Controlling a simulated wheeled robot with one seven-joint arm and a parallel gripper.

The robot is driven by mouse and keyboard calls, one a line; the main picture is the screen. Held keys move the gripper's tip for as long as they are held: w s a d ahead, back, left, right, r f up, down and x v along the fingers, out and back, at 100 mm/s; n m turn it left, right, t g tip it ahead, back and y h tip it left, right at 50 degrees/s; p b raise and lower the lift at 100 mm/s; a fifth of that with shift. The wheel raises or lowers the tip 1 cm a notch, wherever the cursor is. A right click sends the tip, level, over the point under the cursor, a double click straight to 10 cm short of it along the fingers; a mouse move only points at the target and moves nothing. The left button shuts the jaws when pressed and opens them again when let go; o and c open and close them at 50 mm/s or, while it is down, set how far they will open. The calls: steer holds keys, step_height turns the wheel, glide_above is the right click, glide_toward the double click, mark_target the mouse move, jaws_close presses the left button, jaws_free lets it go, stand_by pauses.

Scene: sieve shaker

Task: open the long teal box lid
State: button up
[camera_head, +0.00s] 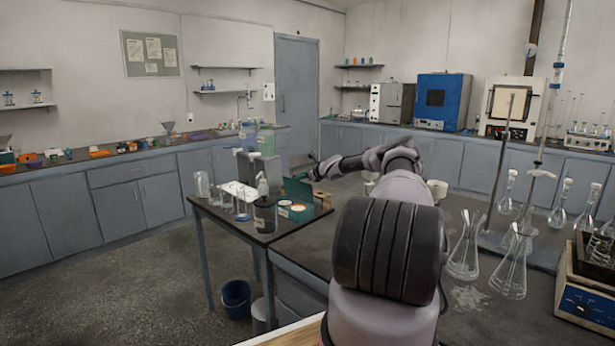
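A teal panel (297,188), which looks like the box's lid, stands tilted up near the right side of the dark table. The teal box body is small in view, and I cannot make out its full length. My gripper (314,173) is at the far end of my outstretched arm, just above and right of the panel's top edge. It looks very close to the panel, but I cannot tell whether it touches. Its fingers are too small and dark to show whether they are open or shut.
The dark table (230,222) also bears glass beakers (201,184), a black container (265,216), a clear bottle (262,185) and white round dishes (298,208). Glass flasks (464,250) stand to my right. A blue bucket (236,299) is on the floor, which is otherwise clear at left.

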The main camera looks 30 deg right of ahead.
steer(key=v, duration=1)
steer(key=shift+d, duration=0.1)
